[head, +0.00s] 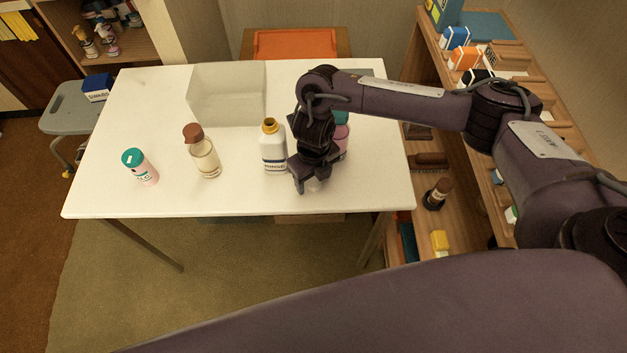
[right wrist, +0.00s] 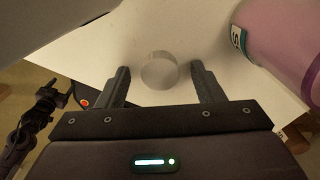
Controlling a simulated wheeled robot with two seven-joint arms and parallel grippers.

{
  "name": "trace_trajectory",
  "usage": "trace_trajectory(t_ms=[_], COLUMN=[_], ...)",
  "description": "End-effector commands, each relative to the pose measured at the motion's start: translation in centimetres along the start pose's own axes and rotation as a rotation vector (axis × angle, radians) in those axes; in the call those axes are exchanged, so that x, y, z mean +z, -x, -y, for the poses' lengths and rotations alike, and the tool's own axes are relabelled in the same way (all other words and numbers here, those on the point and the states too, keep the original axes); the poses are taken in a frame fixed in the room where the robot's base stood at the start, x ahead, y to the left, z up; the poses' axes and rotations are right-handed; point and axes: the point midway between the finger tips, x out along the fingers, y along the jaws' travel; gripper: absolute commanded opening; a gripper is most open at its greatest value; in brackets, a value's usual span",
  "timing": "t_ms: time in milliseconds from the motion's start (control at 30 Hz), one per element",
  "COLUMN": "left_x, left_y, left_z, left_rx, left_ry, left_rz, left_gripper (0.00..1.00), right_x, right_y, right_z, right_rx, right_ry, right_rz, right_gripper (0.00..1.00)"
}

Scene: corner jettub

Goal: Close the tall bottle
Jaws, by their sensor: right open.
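A pink bottle with a teal top (head: 341,135) stands on the white table, partly hidden behind my right gripper; its pink side (right wrist: 285,45) fills the upper right of the right wrist view. My right gripper (head: 303,186) points down near the table's front edge. It is open, with a small round pale cap-like piece (right wrist: 159,71) between and just beyond its fingers, apart from both. In the head view this piece (head: 316,185) shows only partly beside the fingers. Which bottle is the tall one I cannot tell for sure. My left gripper is not in view.
A white bottle with a yellow neck (head: 273,150) stands just left of my right gripper. Further left are a brown-capped bottle (head: 205,158) and a teal-capped bottle (head: 141,168). A wooden shelf (head: 470,130) is right of the table.

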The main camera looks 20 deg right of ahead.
Motion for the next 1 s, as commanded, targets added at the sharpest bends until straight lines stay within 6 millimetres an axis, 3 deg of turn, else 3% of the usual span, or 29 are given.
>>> trace_trajectory(t_ms=[167,533,1000], left_x=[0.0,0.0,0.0], left_y=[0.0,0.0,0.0], left_z=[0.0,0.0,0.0], left_rx=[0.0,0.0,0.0], left_ry=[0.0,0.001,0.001], left_rz=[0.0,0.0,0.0], left_gripper=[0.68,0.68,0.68], right_x=[0.0,0.0,0.1], right_y=[0.0,0.1,1.1], right_z=[0.0,0.0,0.0], right_rx=[0.0,0.0,0.001], right_ry=[0.0,0.0,0.001], right_rz=[0.0,0.0,0.002], right_gripper=[0.6,0.14,0.13])
